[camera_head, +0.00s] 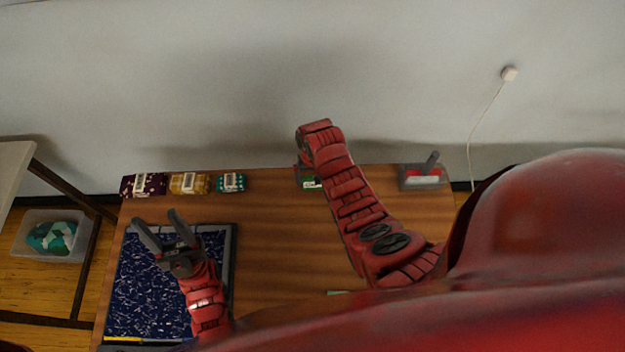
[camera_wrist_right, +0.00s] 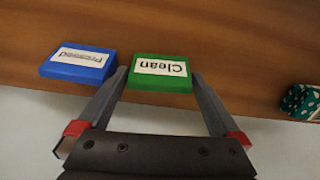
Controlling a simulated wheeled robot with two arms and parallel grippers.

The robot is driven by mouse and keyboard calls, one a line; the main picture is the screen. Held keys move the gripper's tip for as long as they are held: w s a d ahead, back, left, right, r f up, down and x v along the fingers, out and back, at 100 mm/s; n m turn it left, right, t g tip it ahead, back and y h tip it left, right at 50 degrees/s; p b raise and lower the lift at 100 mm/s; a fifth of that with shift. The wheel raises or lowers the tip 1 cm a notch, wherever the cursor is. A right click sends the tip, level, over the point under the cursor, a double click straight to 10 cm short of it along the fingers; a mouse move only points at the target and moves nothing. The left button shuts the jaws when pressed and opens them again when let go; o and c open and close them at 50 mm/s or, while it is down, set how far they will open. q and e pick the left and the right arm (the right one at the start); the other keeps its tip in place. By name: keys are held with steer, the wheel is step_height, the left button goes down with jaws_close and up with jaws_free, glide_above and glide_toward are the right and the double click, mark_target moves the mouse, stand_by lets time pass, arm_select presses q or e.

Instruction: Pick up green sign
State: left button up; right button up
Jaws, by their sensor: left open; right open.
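The green sign (camera_wrist_right: 160,88) has a white label reading "Clean" and rests on the wooden table. In the right wrist view it lies between the tips of my open right gripper (camera_wrist_right: 159,76), which holds nothing. My left gripper (camera_head: 160,222) is open and empty, above the dark blue speckled panel on the left of the table.
A blue sign (camera_wrist_right: 78,63) reading "Pressed" sits close beside the green one. Purple (camera_head: 143,186), yellow (camera_head: 189,183) and teal (camera_head: 231,182) labelled bundles line the table's far edge. A grey tray (camera_head: 408,185) stands far right. The table middle is bare.

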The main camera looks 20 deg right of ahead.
steer(key=shift+c, duration=0.3)
steer(key=c, duration=1)
steer(key=shift+o, duration=0.2)
steer(key=shift+r, duration=0.1)
